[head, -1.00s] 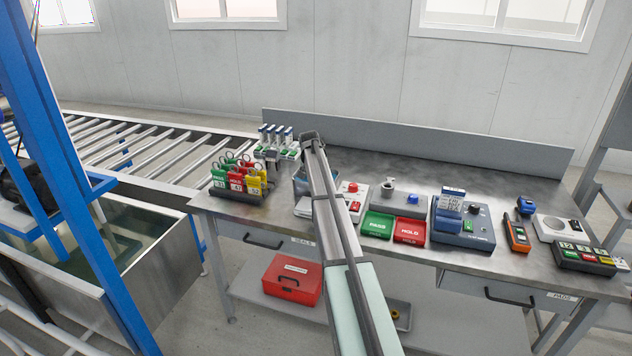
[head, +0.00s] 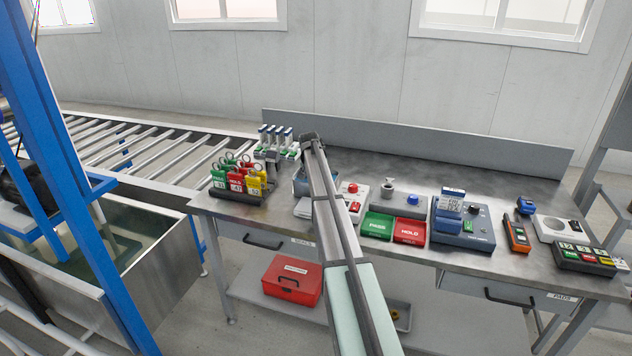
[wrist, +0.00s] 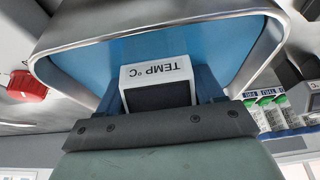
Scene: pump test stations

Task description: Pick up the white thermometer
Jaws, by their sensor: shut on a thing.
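The white thermometer (wrist: 157,72), marked "TEMP °C" and with a dark screen, sits between the jaws of my gripper (wrist: 163,92) in the wrist view. The label is upside down in that picture. My gripper is shut on it. Behind it is a blue surface framed by a rounded metal rim (wrist: 150,31), apparently an open tray. I cannot tell whether the thermometer still touches it.
The rear of the bench is clear.

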